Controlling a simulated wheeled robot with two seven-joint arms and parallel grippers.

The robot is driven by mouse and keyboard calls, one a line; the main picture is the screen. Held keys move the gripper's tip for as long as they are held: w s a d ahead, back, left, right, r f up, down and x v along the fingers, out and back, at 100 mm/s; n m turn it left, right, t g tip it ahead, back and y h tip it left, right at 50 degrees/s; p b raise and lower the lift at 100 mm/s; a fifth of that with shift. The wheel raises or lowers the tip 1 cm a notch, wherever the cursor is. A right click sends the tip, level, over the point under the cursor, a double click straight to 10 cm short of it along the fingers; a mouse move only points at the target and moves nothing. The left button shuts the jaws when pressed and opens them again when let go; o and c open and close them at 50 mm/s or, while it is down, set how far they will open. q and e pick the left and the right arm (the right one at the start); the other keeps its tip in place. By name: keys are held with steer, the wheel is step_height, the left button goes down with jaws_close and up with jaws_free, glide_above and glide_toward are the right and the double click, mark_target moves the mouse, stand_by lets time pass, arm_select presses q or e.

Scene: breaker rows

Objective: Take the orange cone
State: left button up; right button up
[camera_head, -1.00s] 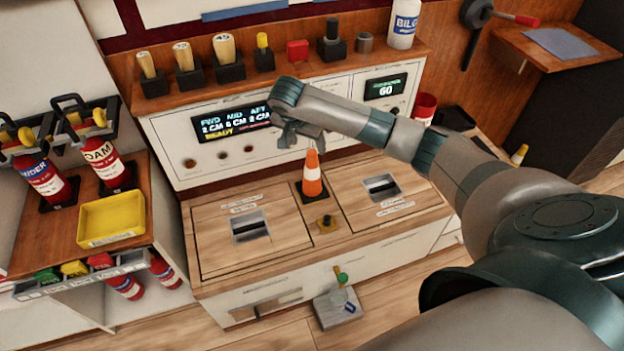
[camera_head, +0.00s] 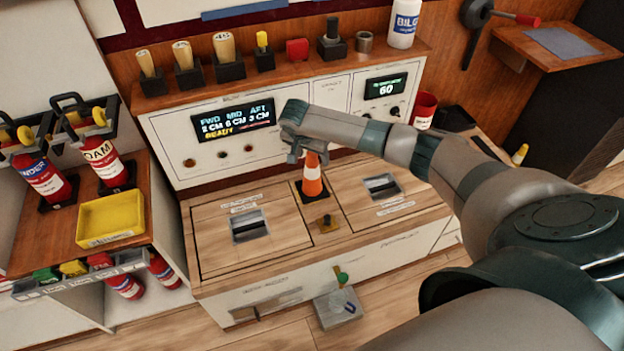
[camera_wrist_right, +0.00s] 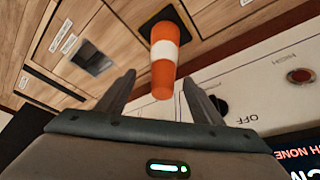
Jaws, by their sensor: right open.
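The orange cone (camera_head: 312,180) with a white band and a dark square base stands upright on the wooden counter (camera_head: 205,215), between two hatch panels. My right gripper (camera_head: 302,158) is just above the cone, close to its tip, and hides part of it in the head view. In the right wrist view the cone (camera_wrist_right: 163,60) points its tip toward the space between the two open fingers of the right gripper (camera_wrist_right: 160,90). The fingers are apart and hold nothing. My left gripper is not in view.
Behind the counter is a panel with a display (camera_head: 232,120) and knobs. A shelf above holds wooden-handled tools (camera_head: 187,65) and a white bottle (camera_head: 404,25). At left are red extinguishers (camera_head: 105,160) and a yellow tray (camera_head: 110,218).

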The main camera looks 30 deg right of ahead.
mark_target(312, 172)
steer(key=x, duration=0.2)
steer(key=shift+w+d+f, duration=0.1)
steer(key=shift+d+f, duration=0.05)
steer(key=shift+f, duration=0.2)
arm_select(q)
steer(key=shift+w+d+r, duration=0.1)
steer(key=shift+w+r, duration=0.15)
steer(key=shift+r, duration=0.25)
arm_select(e)
steer(key=shift+f, duration=0.1)
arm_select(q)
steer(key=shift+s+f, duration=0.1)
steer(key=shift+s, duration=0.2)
arm_select(e)
steer(key=shift+w+f, duration=0.15)
steer(key=shift+f, duration=0.5)
steer(key=x, duration=0.3)
steer(key=shift+a+f+b, duration=0.15)
steer(key=shift+a+b, duration=0.05)
steer(key=shift+b, duration=0.15)
steer(key=shift+w+d+f, duration=0.15)
steer(key=shift+d+f, duration=0.05)
steer(key=shift+f, duration=0.15)
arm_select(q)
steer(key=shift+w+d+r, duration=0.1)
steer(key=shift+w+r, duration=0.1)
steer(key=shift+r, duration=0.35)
